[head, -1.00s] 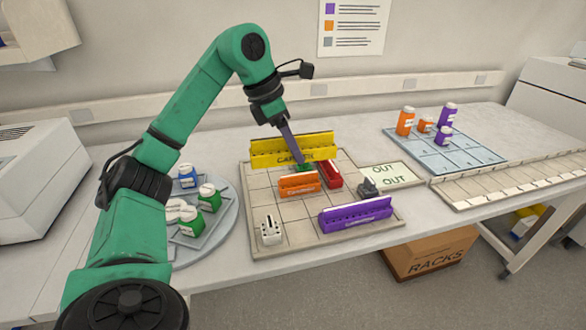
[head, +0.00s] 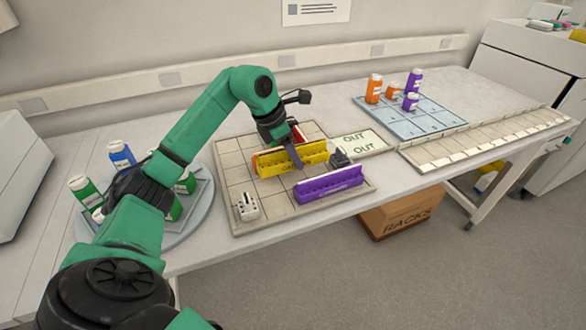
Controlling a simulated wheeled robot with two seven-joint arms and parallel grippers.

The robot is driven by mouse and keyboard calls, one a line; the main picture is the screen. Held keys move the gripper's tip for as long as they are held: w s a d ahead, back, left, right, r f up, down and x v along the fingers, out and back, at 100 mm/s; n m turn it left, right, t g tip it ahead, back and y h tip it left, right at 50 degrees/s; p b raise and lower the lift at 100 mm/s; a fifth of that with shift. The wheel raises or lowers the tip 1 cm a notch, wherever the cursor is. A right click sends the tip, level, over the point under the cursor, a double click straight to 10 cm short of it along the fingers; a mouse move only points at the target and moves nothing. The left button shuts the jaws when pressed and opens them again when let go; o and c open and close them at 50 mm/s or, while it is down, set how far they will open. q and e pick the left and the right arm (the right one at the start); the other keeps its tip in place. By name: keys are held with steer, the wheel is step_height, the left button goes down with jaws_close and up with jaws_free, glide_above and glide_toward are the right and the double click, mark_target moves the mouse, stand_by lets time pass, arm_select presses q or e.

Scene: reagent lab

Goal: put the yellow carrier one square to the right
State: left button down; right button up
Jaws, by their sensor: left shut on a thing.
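The yellow carrier (head: 280,161), a long low rack with a label, is over the middle of the gridded board (head: 252,216). My left gripper (head: 297,160) reaches down from behind and is shut on it, right of its middle. I cannot tell whether its base touches the board. It hides most of the orange carrier (head: 256,164), which shows only at its left end. A red carrier (head: 298,134) is partly hidden behind my gripper. A purple carrier (head: 330,184) stands close in front, to the right. My right gripper is not in view.
An OUT plate (head: 361,144) adjoins the right edge. A blue tray (head: 412,118) holds bottles farther right. The board's left squares look clear.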

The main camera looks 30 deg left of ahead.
mark_target(293, 168)
arm_select(q)
step_height(293, 168, down, 4)
steer(key=shift+d+f, duration=0.1)
steer(key=shift+f, duration=0.4)
steer(key=shift+c, duration=1.4)
jaws_free()
steer(key=shift+r, duration=0.2)
steer(key=v, duration=1.1)
steer(key=shift+s+r+b, duration=0.15)
steer(key=shift+r+b, duration=0.15)
steer(key=shift+b, duration=0.1)
steer(key=shift+r, duration=0.15)
steer(key=shift+r, duration=0.1)
